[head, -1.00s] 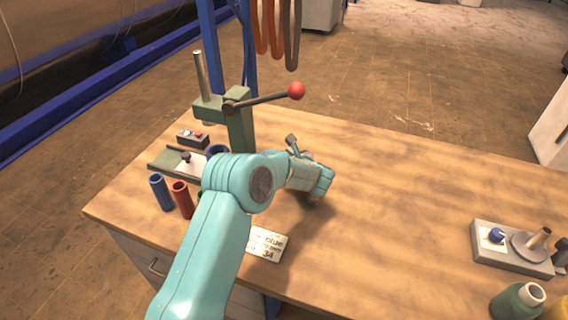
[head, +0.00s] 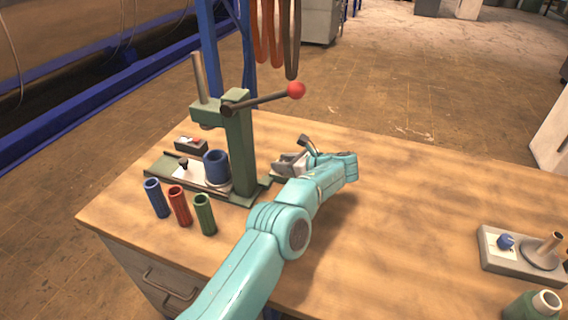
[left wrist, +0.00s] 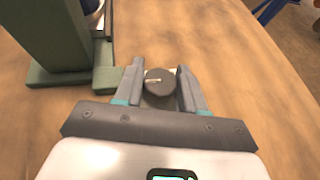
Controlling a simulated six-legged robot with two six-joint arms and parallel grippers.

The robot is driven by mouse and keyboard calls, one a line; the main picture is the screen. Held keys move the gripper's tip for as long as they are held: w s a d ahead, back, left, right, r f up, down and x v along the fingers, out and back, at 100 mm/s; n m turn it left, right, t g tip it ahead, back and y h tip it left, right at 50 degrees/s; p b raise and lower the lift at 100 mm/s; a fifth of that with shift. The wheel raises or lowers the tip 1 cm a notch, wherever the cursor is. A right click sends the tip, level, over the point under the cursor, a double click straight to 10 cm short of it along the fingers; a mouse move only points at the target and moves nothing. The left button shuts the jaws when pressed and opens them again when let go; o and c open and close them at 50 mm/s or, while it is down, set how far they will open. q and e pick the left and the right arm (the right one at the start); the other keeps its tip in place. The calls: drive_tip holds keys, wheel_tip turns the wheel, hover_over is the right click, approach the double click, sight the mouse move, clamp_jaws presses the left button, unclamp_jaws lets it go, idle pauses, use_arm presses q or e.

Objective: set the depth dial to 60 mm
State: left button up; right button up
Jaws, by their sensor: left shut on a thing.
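The depth dial (left wrist: 160,82) is a dark round knob with a light pointer line, seen between my left fingers in the left wrist view. The line points towards the left of that picture. The scale around it cannot be read. My left gripper (head: 287,166) is shut on the dial beside the foot of the green press (head: 240,150). Its fingertips also show in the left wrist view (left wrist: 160,84), one on each side of the knob. In the head view I cannot make out the dial. My right gripper is not in view.
A blue cup (head: 216,166) stands on the press base. A blue tube (head: 156,198), a red tube (head: 180,206) and a green tube (head: 205,214) stand in front. The middle tabletop is clear.

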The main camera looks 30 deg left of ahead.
use_arm(q)
drive_tip(key=shift+a+r, duration=0.1)
drive_tip(key=shift+r, duration=0.15)
drive_tip(key=o, duration=1)
drive_tip(key=shift+c, duration=0.2)
drive_tip(key=shift+f, duration=0.1)
